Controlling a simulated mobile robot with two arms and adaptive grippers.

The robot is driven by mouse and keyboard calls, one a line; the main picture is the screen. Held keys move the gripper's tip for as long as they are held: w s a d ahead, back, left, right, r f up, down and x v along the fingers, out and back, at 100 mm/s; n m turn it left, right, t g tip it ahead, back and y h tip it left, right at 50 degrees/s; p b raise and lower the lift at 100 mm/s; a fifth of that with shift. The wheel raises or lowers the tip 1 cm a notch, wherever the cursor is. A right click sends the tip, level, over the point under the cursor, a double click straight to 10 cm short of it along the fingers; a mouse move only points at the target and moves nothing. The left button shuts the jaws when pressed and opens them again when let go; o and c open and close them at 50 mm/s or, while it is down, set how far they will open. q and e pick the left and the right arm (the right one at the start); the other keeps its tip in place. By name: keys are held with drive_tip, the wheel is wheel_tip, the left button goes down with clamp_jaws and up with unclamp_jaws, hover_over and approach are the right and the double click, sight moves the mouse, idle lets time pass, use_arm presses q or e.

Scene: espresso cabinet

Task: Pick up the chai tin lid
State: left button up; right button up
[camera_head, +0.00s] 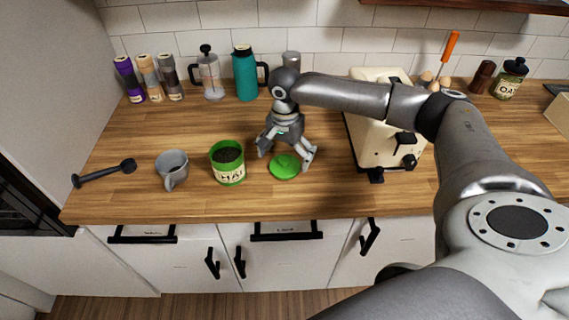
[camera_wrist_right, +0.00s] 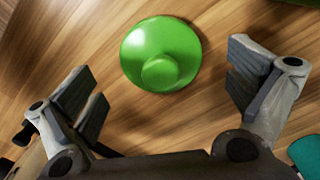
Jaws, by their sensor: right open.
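The green chai tin lid (camera_head: 284,167) lies flat on the wooden counter, to the right of the open green chai tin (camera_head: 228,163), which holds dark contents. The lid has a round knob on top, which shows in the right wrist view (camera_wrist_right: 161,56). My right gripper (camera_head: 287,158) is open above and just behind the lid, its fingers spread to either side. In the right wrist view the fingers (camera_wrist_right: 165,85) are wide apart with the lid between and beyond them, and nothing is held. My left gripper is not in view.
A grey mug (camera_head: 172,170) and a black scoop (camera_head: 104,173) are to the left. A cream toaster-like machine (camera_head: 375,140) stands close on the right. A French press (camera_head: 210,77) and a teal flask (camera_head: 245,75) stand behind. The counter in front of the lid is clear.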

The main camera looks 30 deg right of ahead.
sight(285, 167)
wheel_tip(285, 167, down, 2)
drive_tip(key=shift+f, duration=0.45)
drive_tip(key=c, duration=0.9)
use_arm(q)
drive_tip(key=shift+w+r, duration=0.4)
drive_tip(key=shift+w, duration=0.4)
